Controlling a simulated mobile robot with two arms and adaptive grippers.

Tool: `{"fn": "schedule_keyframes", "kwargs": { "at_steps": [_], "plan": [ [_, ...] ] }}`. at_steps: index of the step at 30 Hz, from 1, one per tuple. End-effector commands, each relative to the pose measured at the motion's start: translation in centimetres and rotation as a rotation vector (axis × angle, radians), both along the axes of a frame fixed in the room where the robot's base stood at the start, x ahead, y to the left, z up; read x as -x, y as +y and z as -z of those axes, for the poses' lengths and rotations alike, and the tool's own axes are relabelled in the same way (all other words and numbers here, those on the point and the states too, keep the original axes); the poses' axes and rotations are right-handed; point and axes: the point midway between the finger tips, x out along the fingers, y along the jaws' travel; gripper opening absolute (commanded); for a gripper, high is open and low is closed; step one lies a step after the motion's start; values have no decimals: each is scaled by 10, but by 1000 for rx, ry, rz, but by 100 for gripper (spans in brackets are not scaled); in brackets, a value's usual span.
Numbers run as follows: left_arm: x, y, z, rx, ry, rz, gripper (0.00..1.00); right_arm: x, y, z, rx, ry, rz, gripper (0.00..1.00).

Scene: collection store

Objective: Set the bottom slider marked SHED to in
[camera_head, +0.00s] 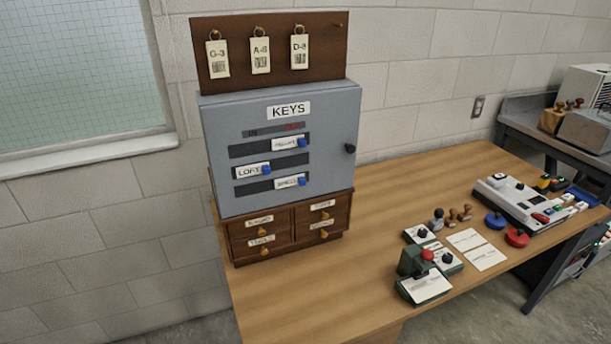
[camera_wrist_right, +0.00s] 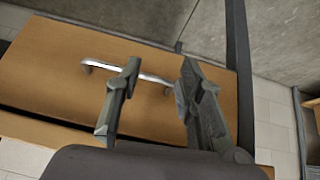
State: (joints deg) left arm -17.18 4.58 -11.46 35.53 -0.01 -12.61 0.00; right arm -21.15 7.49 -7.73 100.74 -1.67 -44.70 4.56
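Small dark "IN" lettering is above the slots at left, red lettering at right. The middle slider, LOFT (camera_head: 252,171), is at the left; the top slider (camera_head: 288,144) is at the right. My right gripper (camera_wrist_right: 160,66) is open and empty in the right wrist view, before a wooden front with a metal handle. My left gripper is not in view.
Small wooden drawers (camera_head: 290,230) are under the cabinet, and a key board (camera_head: 271,50) with three tags is above. A green stamp device (camera_head: 422,278), cards, stamps and a white console (camera_head: 525,203) are to the right. The desk front before the drawers is clear.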

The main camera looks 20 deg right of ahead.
Motion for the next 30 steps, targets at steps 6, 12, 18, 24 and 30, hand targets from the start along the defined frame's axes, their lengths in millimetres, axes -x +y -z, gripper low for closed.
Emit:
{"fn": "schedule_keyframes", "kwargs": {
  "at_steps": [6, 12, 18, 24, 30],
  "plan": [
    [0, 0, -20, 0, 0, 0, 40, -29, 0, -117, -13, -133, 18, 35],
    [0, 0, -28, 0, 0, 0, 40, -108, -6, -242, -62, -529, 35, 35],
    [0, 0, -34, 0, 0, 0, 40, -148, -6, -348, -122, -863, 16, 35],
    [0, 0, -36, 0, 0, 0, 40, -159, -5, -381, -145, -968, 4, 35],
    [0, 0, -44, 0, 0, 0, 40, -188, -3, -383, -145, -968, 5, 35]
  ]
}}
